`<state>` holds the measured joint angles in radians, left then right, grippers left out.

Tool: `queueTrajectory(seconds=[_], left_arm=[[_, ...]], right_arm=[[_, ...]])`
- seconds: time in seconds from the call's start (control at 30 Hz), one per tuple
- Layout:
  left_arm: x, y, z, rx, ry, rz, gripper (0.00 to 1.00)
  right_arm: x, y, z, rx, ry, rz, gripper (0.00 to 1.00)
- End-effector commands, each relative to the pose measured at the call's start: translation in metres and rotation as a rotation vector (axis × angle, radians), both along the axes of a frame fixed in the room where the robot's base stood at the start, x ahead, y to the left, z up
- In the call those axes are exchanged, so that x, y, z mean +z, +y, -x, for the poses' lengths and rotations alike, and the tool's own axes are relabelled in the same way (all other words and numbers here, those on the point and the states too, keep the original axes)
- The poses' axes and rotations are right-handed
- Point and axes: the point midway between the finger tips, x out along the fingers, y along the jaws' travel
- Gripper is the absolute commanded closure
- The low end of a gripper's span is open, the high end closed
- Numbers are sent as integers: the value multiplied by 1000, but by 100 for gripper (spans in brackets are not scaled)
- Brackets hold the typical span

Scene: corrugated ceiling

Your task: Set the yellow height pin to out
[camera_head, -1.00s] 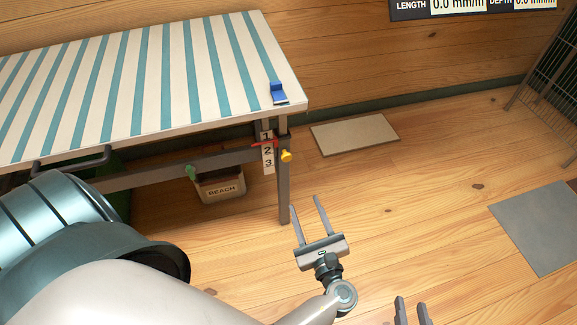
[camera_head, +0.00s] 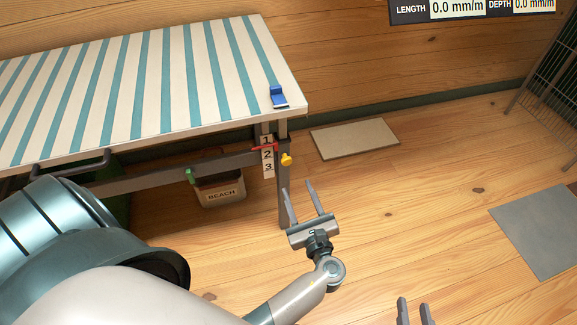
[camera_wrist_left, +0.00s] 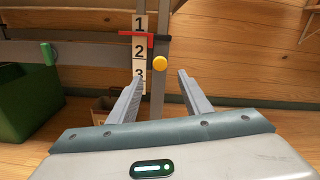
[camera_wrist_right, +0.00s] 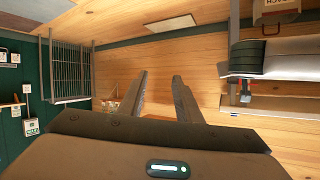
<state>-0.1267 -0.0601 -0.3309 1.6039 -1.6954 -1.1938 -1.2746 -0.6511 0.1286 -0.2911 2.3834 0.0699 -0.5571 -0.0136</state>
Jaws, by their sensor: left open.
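The yellow height pin (camera_head: 286,159) is a round knob on the near right leg of the striped table (camera_head: 150,85). It also shows in the left wrist view (camera_wrist_left: 160,63), between and beyond the fingertips. A number strip (camera_head: 267,156) marked 1, 2, 3 is beside it, with a red pointer (camera_head: 262,147) close to 2. My left gripper (camera_head: 302,187) is open and empty, below the pin and apart from it. My right gripper (camera_head: 414,303) shows only its fingertips at the bottom edge; in the right wrist view its fingers (camera_wrist_right: 160,78) are apart with nothing between them.
A blue item (camera_head: 279,97) lies on the table's right corner. A green knob (camera_head: 190,176) is on the table frame. A box marked BEACH (camera_head: 222,195) stands under the table. A beige mat (camera_head: 354,138) and a grey mat (camera_head: 540,229) lie on the floor, which is otherwise open at right.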

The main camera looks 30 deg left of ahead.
Motion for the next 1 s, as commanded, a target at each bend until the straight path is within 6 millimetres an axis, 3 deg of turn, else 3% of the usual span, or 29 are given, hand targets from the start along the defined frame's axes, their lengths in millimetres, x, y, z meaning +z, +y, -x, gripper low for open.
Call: queueTrajectory(seconds=[0.5,1.0], left_arm=[[0,67,-58,0,0,-1,55],[0,80,-68,0,1,1,55]], right_arm=[[20,8,-7,0,-116,-36,69],[27,10,-9,0,-153,-46,69]])
